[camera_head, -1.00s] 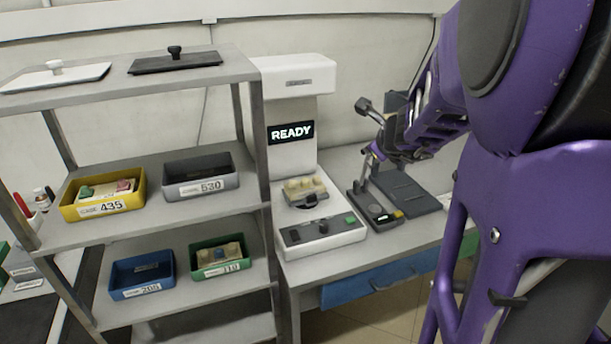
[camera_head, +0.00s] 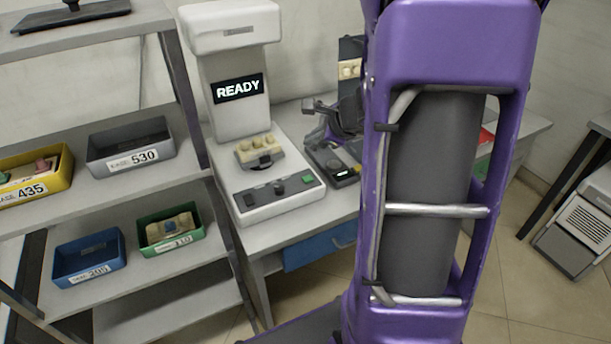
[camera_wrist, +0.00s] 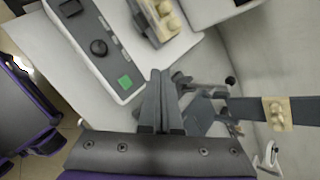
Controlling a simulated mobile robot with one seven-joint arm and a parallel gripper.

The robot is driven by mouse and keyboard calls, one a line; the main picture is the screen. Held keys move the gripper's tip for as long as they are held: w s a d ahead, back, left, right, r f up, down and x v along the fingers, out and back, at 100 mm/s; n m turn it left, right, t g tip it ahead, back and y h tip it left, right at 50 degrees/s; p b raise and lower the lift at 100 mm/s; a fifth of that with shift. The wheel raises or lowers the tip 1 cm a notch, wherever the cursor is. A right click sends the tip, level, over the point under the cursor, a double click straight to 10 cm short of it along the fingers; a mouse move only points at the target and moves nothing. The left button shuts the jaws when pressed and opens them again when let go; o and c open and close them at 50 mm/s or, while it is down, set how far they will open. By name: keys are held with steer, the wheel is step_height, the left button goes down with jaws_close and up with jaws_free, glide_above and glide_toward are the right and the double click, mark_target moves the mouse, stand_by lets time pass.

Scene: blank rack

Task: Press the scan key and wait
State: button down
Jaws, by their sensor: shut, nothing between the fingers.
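The white scanner (camera_head: 235,110) stands on the bench, and its screen (camera_head: 238,89) reads READY. A beige moulded piece (camera_head: 260,150) sits on its stage; it also shows at the top of the wrist view (camera_wrist: 168,18). The front panel carries a dark knob (camera_head: 279,187) and a green key (camera_head: 307,179), both unlabelled as far as I can see. In the wrist view the green key (camera_wrist: 125,82) lies left of my gripper (camera_wrist: 158,74), whose fingers are together and empty. The fingertips are apart from the key. My arm hides part of the bench in the head view.
The grey shelf rack at left holds a yellow bin (camera_head: 38,172), a grey bin (camera_head: 130,148), a blue bin (camera_head: 90,257) and a green bin (camera_head: 170,230). A dark stand-like device (camera_head: 340,168) is right of the scanner, close to my gripper. A blue drawer (camera_head: 318,245) is below.

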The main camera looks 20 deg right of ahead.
steer(key=b, duration=0.6)
glide_above(308, 179)
steer(key=f, duration=0.6)
steer(key=shift+s+d+f, duration=0.2)
steer(key=shift+s+d, duration=0.1)
steer(key=shift+f, duration=1.2)
stand_by(0.4)
steer(key=shift+f, duration=0.4)
steer(key=shift+f, duration=0.5)
stand_by(0.5)
steer(key=shift+r, duration=0.1)
steer(key=shift+r+p, duration=0.6)
steer(key=shift+r, duration=0.2)
